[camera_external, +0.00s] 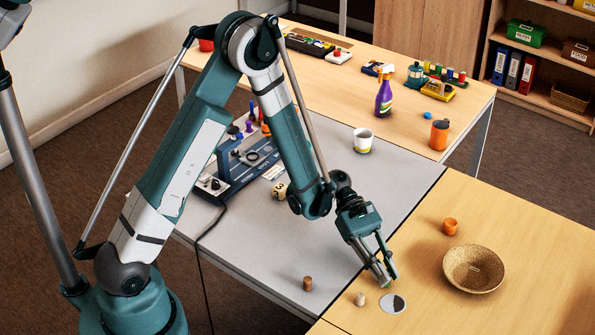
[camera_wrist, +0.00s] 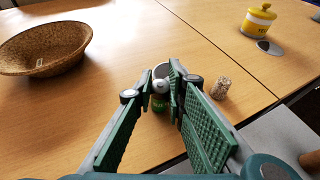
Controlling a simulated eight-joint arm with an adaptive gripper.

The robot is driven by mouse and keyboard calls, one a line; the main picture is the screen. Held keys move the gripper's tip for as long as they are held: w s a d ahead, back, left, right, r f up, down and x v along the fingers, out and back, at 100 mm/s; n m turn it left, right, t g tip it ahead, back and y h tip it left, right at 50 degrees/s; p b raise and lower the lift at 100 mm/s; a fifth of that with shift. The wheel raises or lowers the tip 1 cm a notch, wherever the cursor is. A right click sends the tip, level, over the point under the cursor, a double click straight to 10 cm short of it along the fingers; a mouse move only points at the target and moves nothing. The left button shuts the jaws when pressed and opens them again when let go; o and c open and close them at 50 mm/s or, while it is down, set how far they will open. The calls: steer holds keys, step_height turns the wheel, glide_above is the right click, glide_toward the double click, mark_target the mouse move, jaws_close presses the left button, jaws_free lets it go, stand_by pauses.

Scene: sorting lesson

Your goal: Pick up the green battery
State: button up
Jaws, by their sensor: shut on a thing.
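The green battery (camera_wrist: 159,103) shows in the wrist view between the tips of my gripper (camera_wrist: 161,93). Its lower part is green, and a pale rounded piece shows just above it. My gripper's fingers are closed in on it from both sides. In the external view my gripper (camera_external: 386,278) points down close over the wooden table's near left part. The battery is mostly hidden by the fingers there, and I cannot tell whether it touches the table.
A round black-and-white disc (camera_external: 392,303) and a pale cork-like cylinder (camera_external: 360,299) lie close to my gripper. A brown cylinder (camera_external: 307,284) stands on the grey table. The wrist view shows a yellow pot (camera_wrist: 258,20).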

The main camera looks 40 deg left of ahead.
steer(key=shift+r, duration=0.1)
steer(key=shift+r+p, duration=1.45)
steer(key=shift+r, duration=3.45)
steer(key=shift+r, duration=0.1)
